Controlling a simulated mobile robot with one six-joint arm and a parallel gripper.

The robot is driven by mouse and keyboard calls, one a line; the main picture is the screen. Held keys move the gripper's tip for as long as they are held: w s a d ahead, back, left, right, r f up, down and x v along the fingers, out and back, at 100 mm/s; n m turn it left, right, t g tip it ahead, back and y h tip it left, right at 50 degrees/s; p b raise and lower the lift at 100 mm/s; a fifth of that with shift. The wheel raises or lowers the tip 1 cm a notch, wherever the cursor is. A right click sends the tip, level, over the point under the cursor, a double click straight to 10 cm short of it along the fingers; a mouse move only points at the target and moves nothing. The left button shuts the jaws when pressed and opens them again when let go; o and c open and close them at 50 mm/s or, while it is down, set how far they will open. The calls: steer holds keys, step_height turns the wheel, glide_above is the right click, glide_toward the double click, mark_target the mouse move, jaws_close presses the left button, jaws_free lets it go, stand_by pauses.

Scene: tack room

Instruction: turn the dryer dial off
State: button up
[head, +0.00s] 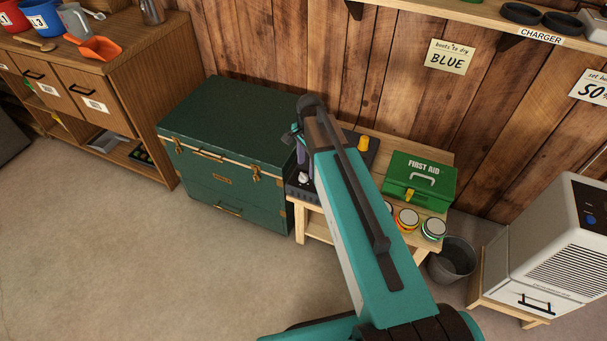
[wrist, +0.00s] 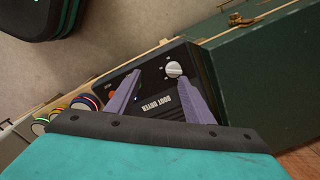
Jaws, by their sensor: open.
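The boot dryer (wrist: 150,112) is a black box with "BOOT DRYER" lettering on its front panel. Its round white dial (wrist: 174,69) sits near the panel's corner; its setting is too small to read. A small blue light (wrist: 136,99) shows on the panel. My gripper (wrist: 160,76) is open, its two purple fingers over the panel. The dial lies near the fingertips, closer to the right one; I cannot tell whether they touch. In the head view the dryer (head: 301,193) stands on a wooden bench, partly hidden by my arm, with the white dial (head: 305,178) just below my gripper.
A green trunk (head: 225,135) stands close left of the dryer. On the bench (head: 439,155), a green first aid box (head: 420,178) and several round tins (head: 433,228) sit to the right. A grey bucket (head: 452,260) and a white appliance (head: 545,245) are further right. Floor at left front is clear.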

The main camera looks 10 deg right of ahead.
step_height(320, 180, up, 4)
steer(key=m, duration=0.1)
glide_above(304, 175)
steer(key=s, duration=0.1)
steer(key=shift+d+r+t, duration=0.15)
steer(key=shift+r+t, duration=0.05)
steer(key=shift+t, duration=0.1)
steer(key=shift+f, duration=0.1)
steer(key=shift+w+f, duration=0.15)
steer(key=shift+f, duration=2.15)
steer(key=shift+w+f, duration=0.2)
steer(key=shift+f, duration=2.05)
steer(key=shift+w+f, duration=0.15)
steer(key=shift+f, duration=2.15)
steer(key=c, duration=1)
steer(key=shift+a, duration=0.3)
steer(key=shift+d, duration=0.1)
